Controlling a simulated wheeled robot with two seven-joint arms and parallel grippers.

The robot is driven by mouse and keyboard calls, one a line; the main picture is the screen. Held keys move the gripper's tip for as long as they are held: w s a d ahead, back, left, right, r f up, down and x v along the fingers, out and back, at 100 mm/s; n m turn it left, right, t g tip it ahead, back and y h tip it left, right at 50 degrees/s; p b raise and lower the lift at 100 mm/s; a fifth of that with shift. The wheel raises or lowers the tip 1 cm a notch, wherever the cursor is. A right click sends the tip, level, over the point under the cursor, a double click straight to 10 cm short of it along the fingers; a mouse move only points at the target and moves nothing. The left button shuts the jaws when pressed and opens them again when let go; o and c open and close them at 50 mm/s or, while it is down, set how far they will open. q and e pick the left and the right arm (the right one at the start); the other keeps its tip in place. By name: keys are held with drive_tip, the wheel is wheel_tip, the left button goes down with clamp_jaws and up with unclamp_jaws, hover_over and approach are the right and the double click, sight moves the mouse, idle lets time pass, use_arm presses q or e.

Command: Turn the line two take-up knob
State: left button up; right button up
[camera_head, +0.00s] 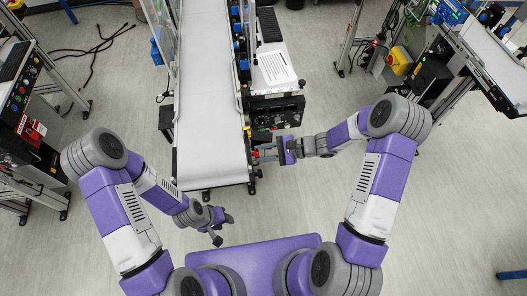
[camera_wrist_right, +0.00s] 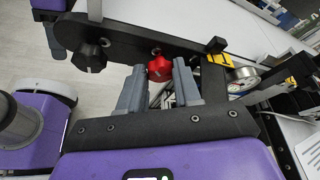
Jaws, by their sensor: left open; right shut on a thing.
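A red knob (camera_wrist_right: 159,68) sits on the side of a dark conveyor end bracket (camera_wrist_right: 125,35). My right gripper (camera_wrist_right: 157,82) is shut on the red knob, with one grey finger on each side of it. In the head view my right gripper (camera_head: 262,153) reaches in from the right to the near right corner of the middle conveyor (camera_head: 210,120). A black knob (camera_wrist_right: 90,55) is on the same bracket, to the left of the red one. My left gripper (camera_head: 223,229) is open and empty, below the conveyor's near end.
A black control panel (camera_head: 277,111) and a white sheet (camera_head: 273,68) are beside the conveyor, just beyond my right gripper. A round gauge (camera_wrist_right: 243,73) and yellow part (camera_wrist_right: 277,75) lie right of the knob. Other stations stand far left and right.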

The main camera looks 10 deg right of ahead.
drive_tip(key=o, duration=1.1)
drive_tip(key=shift+c, duration=0.2)
drive_tip(key=v, duration=0.7)
drive_tip(key=shift+d, duration=0.25)
drive_tip(key=shift+r, duration=0.1)
